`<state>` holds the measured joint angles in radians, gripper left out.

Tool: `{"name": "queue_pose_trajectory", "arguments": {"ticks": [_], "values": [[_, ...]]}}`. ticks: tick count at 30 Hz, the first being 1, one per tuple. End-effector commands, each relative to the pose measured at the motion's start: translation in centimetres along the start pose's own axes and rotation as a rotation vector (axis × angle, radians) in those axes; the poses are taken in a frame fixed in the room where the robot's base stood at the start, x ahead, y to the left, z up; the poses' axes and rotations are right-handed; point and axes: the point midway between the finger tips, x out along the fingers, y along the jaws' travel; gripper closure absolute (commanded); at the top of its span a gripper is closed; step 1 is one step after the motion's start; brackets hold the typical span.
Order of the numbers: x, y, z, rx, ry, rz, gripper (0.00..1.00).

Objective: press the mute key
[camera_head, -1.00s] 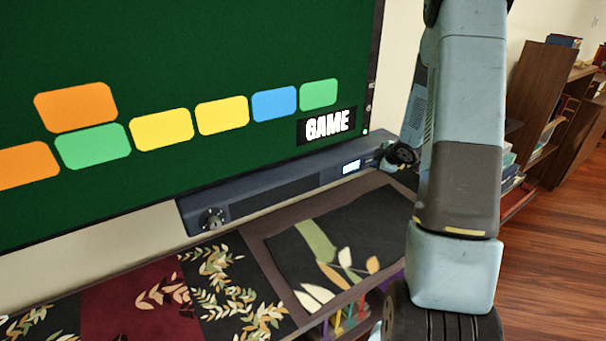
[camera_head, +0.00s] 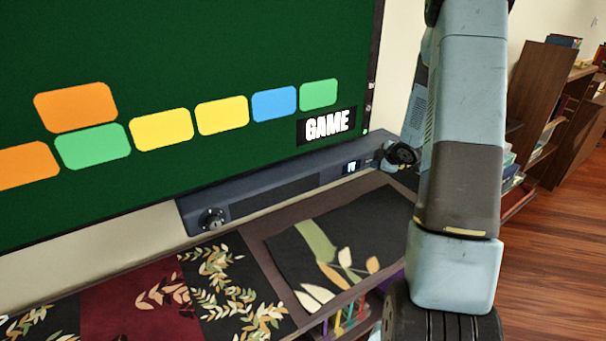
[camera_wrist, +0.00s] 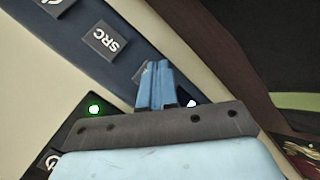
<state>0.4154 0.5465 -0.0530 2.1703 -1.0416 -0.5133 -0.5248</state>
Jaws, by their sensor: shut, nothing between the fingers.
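In the wrist view my gripper (camera_wrist: 155,84) is shut and empty, its blue fingertips over the dark blue-grey face of the soundbar (camera_wrist: 150,45). A small grey key (camera_wrist: 140,72) shows just beside the fingertips, mostly hidden by them. Its label cannot be read, so I cannot tell whether it is the mute key or whether the fingers touch it. A key marked SRC (camera_wrist: 106,40) lies up and left of it. In the head view the soundbar (camera_head: 275,195) stands below the screen; my arm hides its right end and the fingertips are not clear.
The big screen (camera_head: 200,60) shows coloured blocks and a GAME label. The soundbar's small display (camera_head: 351,167) is lit. In the wrist view a green light (camera_wrist: 95,109) glows left of my fingers. Dark patterned cloths (camera_head: 335,250) lie in front of the soundbar.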

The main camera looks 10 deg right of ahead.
Motion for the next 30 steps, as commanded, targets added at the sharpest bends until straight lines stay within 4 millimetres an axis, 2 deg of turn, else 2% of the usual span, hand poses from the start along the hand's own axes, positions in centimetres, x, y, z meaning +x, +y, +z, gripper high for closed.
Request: {"name": "queue_pose_trajectory", "arguments": {"ticks": [17,30], "values": [[-0.7,-0.6,0.5,0.000,0.000,-0.001,1.00],[-3.1,-2.2,2.3,0.000,0.000,0.000,1.00]]}}
